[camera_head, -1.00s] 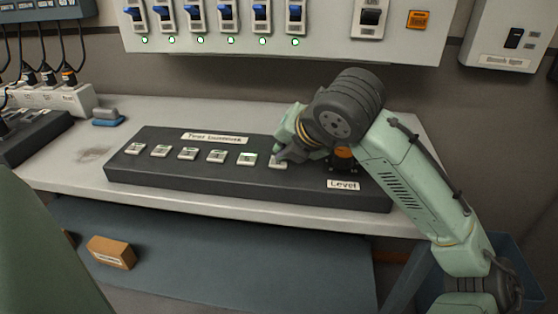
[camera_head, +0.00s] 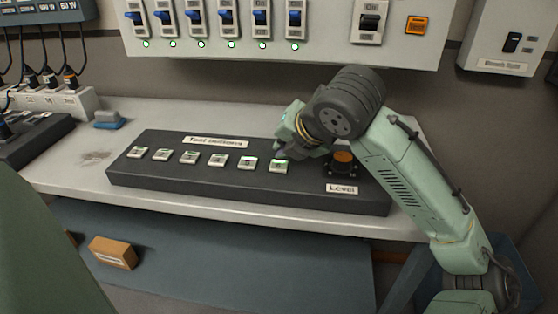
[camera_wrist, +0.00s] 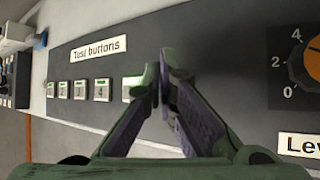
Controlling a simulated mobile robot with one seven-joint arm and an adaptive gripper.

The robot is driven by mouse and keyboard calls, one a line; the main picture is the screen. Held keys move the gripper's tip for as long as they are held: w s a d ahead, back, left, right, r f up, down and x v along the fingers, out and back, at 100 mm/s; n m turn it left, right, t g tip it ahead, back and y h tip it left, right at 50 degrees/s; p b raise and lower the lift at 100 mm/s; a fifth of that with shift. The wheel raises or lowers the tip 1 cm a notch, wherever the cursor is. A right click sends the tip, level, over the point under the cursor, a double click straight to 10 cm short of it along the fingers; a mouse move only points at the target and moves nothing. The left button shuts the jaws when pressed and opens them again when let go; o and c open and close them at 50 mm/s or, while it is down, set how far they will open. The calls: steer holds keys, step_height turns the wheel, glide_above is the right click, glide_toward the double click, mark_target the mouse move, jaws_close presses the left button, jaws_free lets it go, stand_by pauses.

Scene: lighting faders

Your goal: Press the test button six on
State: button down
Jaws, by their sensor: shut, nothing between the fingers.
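The dark test button panel (camera_head: 150,181) lies on the bench with a row of small light buttons under a white label. Test button six (camera_head: 278,166) is the rightmost in the row, with a bright green strip along its top edge. My gripper (camera_head: 279,154) is shut and empty, its tip just behind and above that button. I cannot tell whether they touch. In the wrist view my gripper (camera_wrist: 163,62) hides button six; button five (camera_wrist: 131,88) is partly covered by the fingers, and button four (camera_wrist: 101,89) is clear.
An orange-topped level knob (camera_head: 343,160) stands right of my gripper on the same panel. A wall panel (camera_head: 330,48) with blue switches and lit green lamps is behind. A blue-grey block (camera_head: 108,121) lies at the bench's left.

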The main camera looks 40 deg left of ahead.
mark_target(283, 164)
steer(key=shift+r+p, duration=2)
steer(key=shift+r, duration=0.65)
